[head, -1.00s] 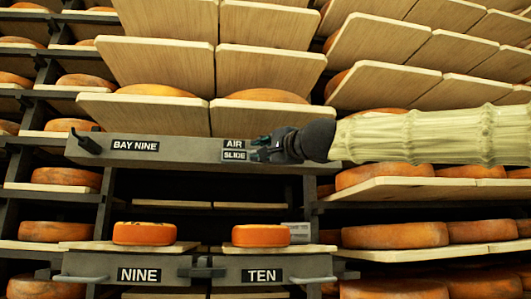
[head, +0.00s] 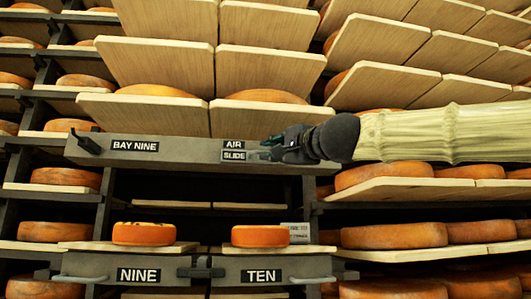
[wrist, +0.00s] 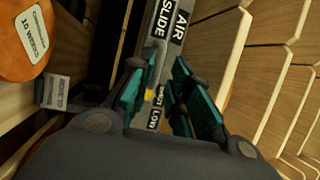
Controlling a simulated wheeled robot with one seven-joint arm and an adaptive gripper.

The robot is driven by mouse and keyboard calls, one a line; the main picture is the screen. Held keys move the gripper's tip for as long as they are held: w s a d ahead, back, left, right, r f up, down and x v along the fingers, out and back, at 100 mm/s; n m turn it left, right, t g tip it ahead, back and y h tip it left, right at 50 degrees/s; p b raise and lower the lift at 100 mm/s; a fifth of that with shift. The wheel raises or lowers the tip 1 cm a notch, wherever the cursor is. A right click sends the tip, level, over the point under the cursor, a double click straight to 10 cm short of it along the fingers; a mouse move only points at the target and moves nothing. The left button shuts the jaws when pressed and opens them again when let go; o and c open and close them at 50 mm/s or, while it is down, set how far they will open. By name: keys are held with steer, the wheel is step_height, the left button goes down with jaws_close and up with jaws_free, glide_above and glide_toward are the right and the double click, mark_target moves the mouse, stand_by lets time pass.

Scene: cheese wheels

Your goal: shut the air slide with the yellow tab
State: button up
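The air slide sits on the grey beam (head: 190,150) marked BAY NINE, by its AIR SLIDE label (head: 234,150). In the wrist view the same label (wrist: 172,27) is at the top. The small yellow tab (wrist: 149,94) shows between my fingers, close to the left one; I cannot tell if they touch. My gripper (head: 267,148) is at the beam's face, just right of the label. In the wrist view my gripper (wrist: 160,88) has its teal-padded fingers apart. The tab is hidden in the head view.
A dark latch handle (head: 88,143) is at the beam's left end. Below, two orange cheese wheels (head: 144,233) (head: 261,236) sit on boards above the NINE and TEN fronts. A card (head: 299,232) stands by the right wheel. Tilted boards (head: 270,70) are above the beam.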

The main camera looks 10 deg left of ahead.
steer(key=v, duration=0.6)
steer(key=shift+s+d, duration=0.15)
steer(key=shift+s, duration=0.05)
stand_by(0.4)
